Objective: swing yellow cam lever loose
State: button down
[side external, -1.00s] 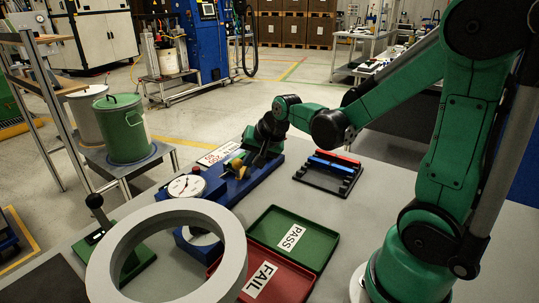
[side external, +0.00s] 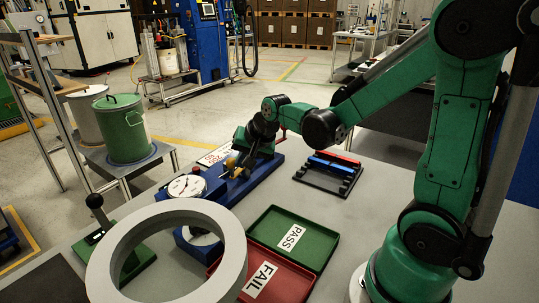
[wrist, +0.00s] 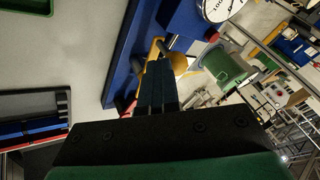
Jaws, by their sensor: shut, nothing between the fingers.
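The yellow cam lever (side external: 231,162) sits on the blue fixture (side external: 262,172), partly hidden behind my gripper in the side view. In the wrist view its yellow arm (wrist: 155,49) and rounded yellow end (wrist: 178,64) show just beyond my fingertips. My gripper (side external: 239,170) is shut and empty, its fingers reaching down beside the lever. The closed fingertips (wrist: 155,66) overlap the lever in the wrist view; I cannot tell whether they touch it. A white-faced dial gauge (side external: 187,187) stands on the fixture's left part.
Green PASS (side external: 310,227) and red FAIL (side external: 285,280) trays lie in front. A large grey ring (side external: 235,255) stands at the front left. A black rack with red and blue bars (side external: 330,172) lies to the right. Bare grey table separates the rack from the fixture.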

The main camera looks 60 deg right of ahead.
jog(key=shift+w, duration=0.1)
jog(key=s+f+v, duration=0.1)
jog(key=s+v, duration=0.1)
jog(key=v, duration=1)
jog(key=shift+a, duration=0.4)
jog(key=shift+s+r, duration=0.1)
jog(key=shift+s, duration=0.05)
